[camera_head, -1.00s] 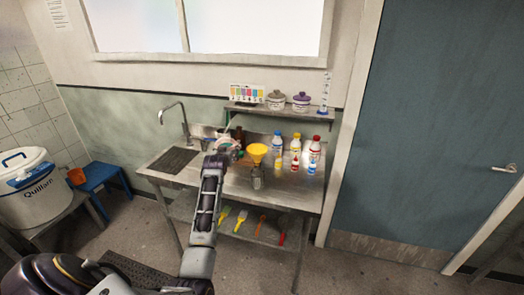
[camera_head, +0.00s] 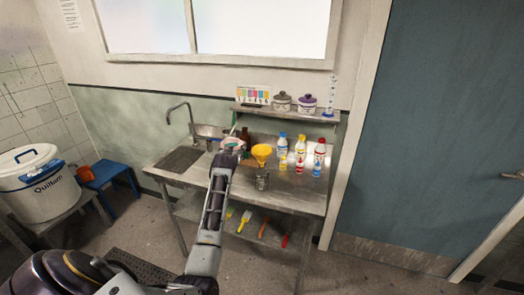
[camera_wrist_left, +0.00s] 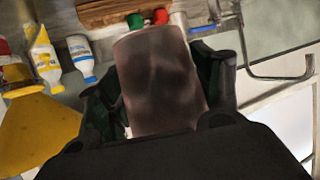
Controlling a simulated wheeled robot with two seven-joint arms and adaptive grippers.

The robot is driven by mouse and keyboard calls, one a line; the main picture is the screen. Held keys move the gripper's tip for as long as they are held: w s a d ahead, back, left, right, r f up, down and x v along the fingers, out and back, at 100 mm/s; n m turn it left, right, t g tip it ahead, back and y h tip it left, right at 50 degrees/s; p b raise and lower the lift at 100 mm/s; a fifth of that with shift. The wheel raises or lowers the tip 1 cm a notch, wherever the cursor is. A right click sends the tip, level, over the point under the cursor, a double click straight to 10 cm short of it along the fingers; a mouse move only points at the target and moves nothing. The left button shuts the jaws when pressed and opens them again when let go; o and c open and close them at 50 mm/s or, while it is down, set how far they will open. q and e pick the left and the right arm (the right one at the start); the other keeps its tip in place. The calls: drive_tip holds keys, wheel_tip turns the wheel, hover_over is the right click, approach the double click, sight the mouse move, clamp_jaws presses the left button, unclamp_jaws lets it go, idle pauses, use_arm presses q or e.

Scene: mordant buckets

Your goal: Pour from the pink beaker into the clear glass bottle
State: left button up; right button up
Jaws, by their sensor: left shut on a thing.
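The pink beaker (camera_wrist_left: 162,82) fills the middle of the left wrist view. My left gripper (camera_wrist_left: 160,92) is shut on it, with a dark finger on each side. In the head view my left gripper (camera_head: 226,158) is over the steel bench, and only a small part of the beaker (camera_head: 232,143) shows beyond it. The clear glass bottle (camera_head: 262,182) stands on the bench to the right of the gripper. A yellow funnel (camera_head: 261,152) sits at its top. The funnel (camera_wrist_left: 38,128) also shows at the left of the wrist view, apart from the beaker. My right gripper is out of view.
Several white bottles with coloured caps (camera_head: 300,150) stand right of the funnel. A brown bottle (camera_head: 245,136) is behind the gripper. A shelf (camera_head: 270,110) with two lidded pots runs above. The bench's front right (camera_head: 300,195) is clear.

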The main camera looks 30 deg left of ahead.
sight(235, 143)
use_arm(q)
drive_tip(key=shift+w+d+r+m+y+b, duration=0.2)
drive_tip(key=shift+d+m+y+b, duration=0.3)
drive_tip(key=shift+b, duration=0.6)
wheel_tip(235, 143, up, 2)
drive_tip(key=shift+w+r+m+p, duration=0.1)
drive_tip(key=shift+m+p, duration=0.2)
drive_tip(key=shift+m, duration=0.1)
drive_tip(key=shift+r+y, duration=0.25)
drive_tip(key=shift+y, duration=0.05)
drive_tip(key=shift+d+r, duration=0.1)
drive_tip(key=shift+d, duration=0.15)
drive_tip(key=shift+w+a+r+m, duration=0.1)
drive_tip(key=shift+r+m, duration=0.15)
drive_tip(key=shift+m, duration=0.05)
drive_tip(key=shift+r, duration=0.1)
drive_tip(key=shift+r, duration=0.2)
drive_tip(key=shift+d+r+y, duration=0.2)
drive_tip(key=shift+d+y, duration=0.05)
drive_tip(key=shift+y, duration=0.05)
